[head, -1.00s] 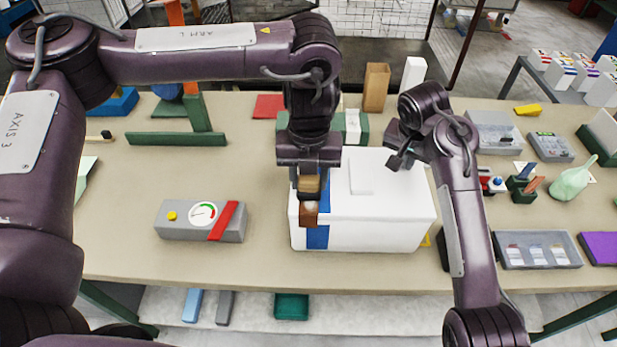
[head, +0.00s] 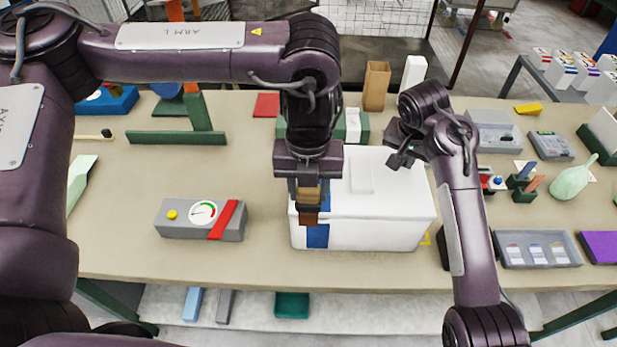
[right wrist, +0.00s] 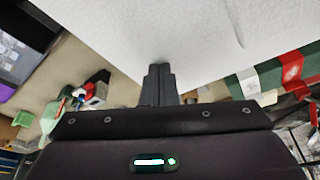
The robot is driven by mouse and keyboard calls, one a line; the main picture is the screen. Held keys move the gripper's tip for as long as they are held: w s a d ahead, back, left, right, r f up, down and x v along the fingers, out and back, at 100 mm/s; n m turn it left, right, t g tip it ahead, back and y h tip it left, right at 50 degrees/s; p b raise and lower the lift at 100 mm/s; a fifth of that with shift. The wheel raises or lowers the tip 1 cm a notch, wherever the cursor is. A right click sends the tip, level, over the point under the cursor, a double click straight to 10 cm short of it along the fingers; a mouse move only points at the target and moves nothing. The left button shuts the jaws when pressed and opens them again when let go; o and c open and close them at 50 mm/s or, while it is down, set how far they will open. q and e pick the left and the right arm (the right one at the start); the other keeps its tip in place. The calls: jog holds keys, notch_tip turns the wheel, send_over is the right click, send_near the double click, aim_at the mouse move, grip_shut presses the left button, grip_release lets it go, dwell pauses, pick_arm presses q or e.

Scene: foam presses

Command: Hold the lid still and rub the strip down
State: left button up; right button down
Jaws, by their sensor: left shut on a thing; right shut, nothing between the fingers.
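A white foam box (head: 385,232) with a white lid (head: 395,185) stands at the middle of the table. A blue strip (head: 317,237) shows on the box's front face, left of centre; its upper part is hidden. My left gripper (head: 308,200) is shut on a tan and brown block (head: 308,217), held at the box's front top edge over the strip. I cannot tell whether the block touches the strip. My right gripper (head: 398,160) is shut and empty over the lid's right side. In the right wrist view its closed fingertips (right wrist: 159,68) appear to meet the white lid surface.
A grey gauge box (head: 190,222) with a red bar lies left of the foam box. A green stand (head: 175,138) is behind it. A grey tray (head: 505,250) and a pale green bottle (head: 570,182) lie to the right. The table's front left is clear.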

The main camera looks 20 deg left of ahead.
pick_arm(q)
jog(key=shift+f, duration=0.85)
dwell(0.3)
jog(key=shift+w+a, duration=0.2)
jog(key=shift+w, duration=0.5)
jog(key=shift+w+a, duration=0.2)
jog(key=shift+w, duration=0.55)
jog(key=shift+w+a, duration=0.2)
jog(key=shift+w, duration=0.5)
jog(key=shift+r, duration=0.15)
jog(key=shift+r, duration=0.7)
jog(key=s+d+r, duration=0.2)
jog(key=s, duration=0.5)
jog(key=shift+s+d, duration=0.15)
jog(key=shift+s, duration=0.25)
